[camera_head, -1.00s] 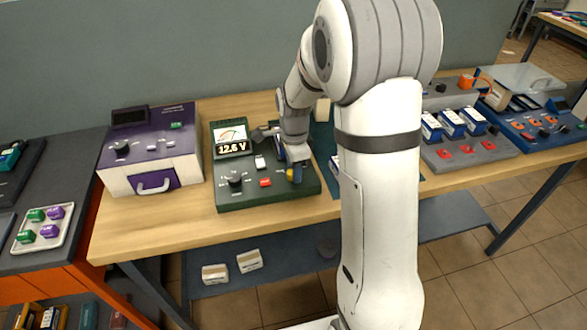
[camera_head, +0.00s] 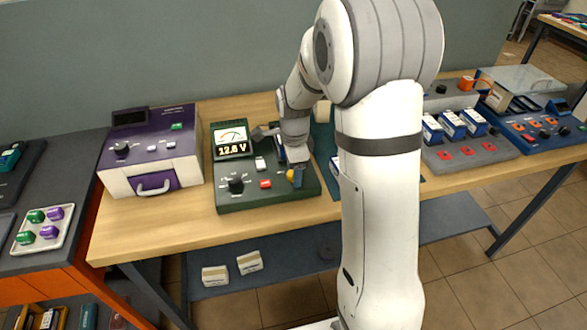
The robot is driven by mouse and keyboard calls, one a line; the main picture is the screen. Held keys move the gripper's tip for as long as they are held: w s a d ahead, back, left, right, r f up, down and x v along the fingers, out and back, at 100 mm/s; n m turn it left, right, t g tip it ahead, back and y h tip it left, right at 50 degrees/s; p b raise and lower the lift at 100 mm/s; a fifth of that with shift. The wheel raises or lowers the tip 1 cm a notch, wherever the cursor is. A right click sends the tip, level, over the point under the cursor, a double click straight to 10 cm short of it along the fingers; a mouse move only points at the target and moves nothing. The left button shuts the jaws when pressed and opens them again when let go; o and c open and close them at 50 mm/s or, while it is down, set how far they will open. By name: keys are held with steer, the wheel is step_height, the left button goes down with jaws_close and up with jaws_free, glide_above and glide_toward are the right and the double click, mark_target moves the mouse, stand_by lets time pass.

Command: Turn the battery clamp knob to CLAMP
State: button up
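The dark green tester (camera_head: 225,200) stands on the wooden table, left of my arm. It has a lit meter screen above a voltage readout. A black knob (camera_head: 236,185) is on its front left panel, with small markings around it that I cannot read. My gripper (camera_head: 297,178) points down over the tester's right part, close to its surface. A small yellow piece (camera_head: 290,175) shows beside the fingers. A knob under the gripper, its pointer and any CLAMP marking are hidden or too small to tell. I cannot see whether the fingers touch or grip anything.
A purple and white box (camera_head: 150,155) with a handle stands left of the tester. A red button (camera_head: 265,184) is on the tester's front. Grey and blue units (camera_head: 465,153) stand at the right, beyond my arm. The wooden table front (camera_head: 170,225) is bare.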

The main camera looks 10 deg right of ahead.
steer(key=shift+o, duration=0.2)
step_height(320, 180, up, 7)
steer(key=shift+f, duration=0.1)
steer(key=shift+r, duration=0.5)
steer(key=shift+s+r, duration=0.15)
steer(key=shift+s, duration=0.05)
steer(key=s+r+n+t, duration=0.1)
steer(key=s+r+n, duration=0.1)
steer(key=s+n, duration=0.7)
steer(key=s+r+n+t, duration=0.1)
steer(key=s+r+n, duration=0.1)
steer(key=s+n, duration=0.7)
steer(key=shift+s+t, duration=0.4)
steer(key=shift+s, duration=1.45)
